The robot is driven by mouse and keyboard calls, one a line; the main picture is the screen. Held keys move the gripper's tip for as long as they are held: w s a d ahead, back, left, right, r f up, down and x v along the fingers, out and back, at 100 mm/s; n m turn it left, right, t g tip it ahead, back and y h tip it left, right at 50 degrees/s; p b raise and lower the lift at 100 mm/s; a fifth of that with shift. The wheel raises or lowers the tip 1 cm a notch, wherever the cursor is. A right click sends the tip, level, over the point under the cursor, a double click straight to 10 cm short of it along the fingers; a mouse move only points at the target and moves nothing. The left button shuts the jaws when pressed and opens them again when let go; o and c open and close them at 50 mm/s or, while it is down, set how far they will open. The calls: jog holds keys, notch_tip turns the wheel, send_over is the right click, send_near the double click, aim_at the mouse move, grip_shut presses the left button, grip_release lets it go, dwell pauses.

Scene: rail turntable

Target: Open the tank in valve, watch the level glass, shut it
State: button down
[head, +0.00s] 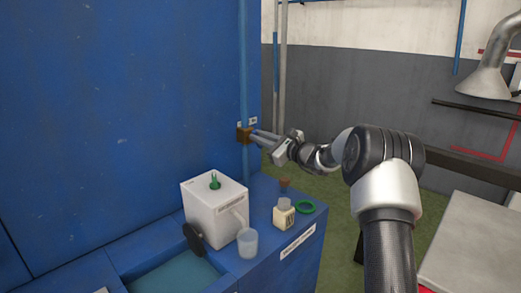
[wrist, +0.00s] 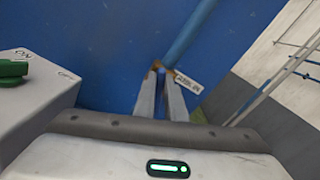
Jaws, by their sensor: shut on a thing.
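A brass-coloured valve block (head: 243,135) sits on a vertical blue pipe (head: 244,80) at the edge of the blue wall. A small white label (head: 253,121) is beside it; its text is too small to read in the head view. My gripper (head: 254,134) reaches in from the right, its fingertips at the valve. In the wrist view my gripper (wrist: 164,75) is shut on the valve's brass part (wrist: 158,66), most of which the fingers hide. The label (wrist: 187,82) shows just right of the fingertips. I cannot make out a level glass or the valve's setting.
A white box (head: 207,207) with a green knob (head: 214,181) stands on the blue bench; the wrist view shows ON and OFF marks. A clear cup (head: 247,243), a small bottle (head: 284,213), a green ring (head: 306,206) and a water basin (head: 172,275) are below my gripper.

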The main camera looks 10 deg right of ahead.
jog(key=shift+f+n, duration=0.1)
jog(key=shift+n, duration=0.2)
jog(key=c, duration=1.8)
grip_release()
jog(key=v, duration=1.7)
jog(key=shift+s+d+p, duration=0.1)
jog(key=shift+s+p, duration=0.1)
jog(key=shift+p, duration=0.15)
